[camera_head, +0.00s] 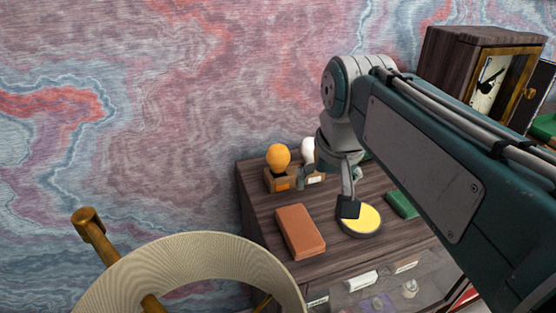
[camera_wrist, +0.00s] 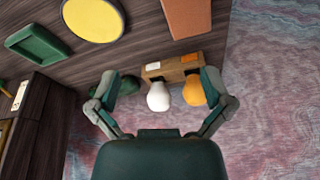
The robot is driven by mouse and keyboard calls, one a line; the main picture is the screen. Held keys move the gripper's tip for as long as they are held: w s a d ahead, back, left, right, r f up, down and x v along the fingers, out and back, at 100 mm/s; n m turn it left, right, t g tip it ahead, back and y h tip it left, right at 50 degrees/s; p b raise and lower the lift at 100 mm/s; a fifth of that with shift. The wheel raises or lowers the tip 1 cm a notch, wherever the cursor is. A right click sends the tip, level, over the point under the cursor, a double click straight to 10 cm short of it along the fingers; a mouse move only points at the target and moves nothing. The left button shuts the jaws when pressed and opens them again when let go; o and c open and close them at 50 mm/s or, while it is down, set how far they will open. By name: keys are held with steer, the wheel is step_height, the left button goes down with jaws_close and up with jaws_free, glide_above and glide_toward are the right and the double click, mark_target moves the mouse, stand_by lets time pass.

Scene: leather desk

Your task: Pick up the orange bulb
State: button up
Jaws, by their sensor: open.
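The orange bulb (camera_head: 278,157) stands upright on a small wooden block (camera_head: 270,184) at the back left of the desk top. In the wrist view the orange bulb (camera_wrist: 194,92) is beside a white bulb (camera_wrist: 158,97), both on wooden holders with labels. The white bulb (camera_head: 308,150) is partly hidden by my arm in the head view. My gripper (camera_wrist: 162,90) is open and empty, its fingers spread. In the wrist view the right finger overlaps the orange bulb's right side; I cannot tell whether they touch. In the head view my gripper (camera_head: 328,188) is above the desk, right of the orange bulb.
A brown leather-like block (camera_head: 300,231) lies on the desk top in front of the orange bulb. A round yellow-topped disc (camera_head: 358,220) and a green tray (camera_head: 402,204) lie to its right. A clock (camera_head: 487,85) stands at the back right. A ribbed lampshade (camera_head: 190,270) fills the lower left.

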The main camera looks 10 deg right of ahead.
steer(key=w+a+r+g, duration=0.15)
steer(key=w+r, duration=0.25)
steer(key=w, duration=0.4)
steer(key=m+g, duration=0.1)
steer(key=g, duration=0.1)
glide_toward(278, 158)
steer(key=w, duration=0.1)
steer(key=w+f, duration=0.1)
steer(key=shift+w, duration=0.35)
step_height(278, 158, down, 11)
steer(key=shift+s+r, duration=0.15)
steer(key=c, duration=1)
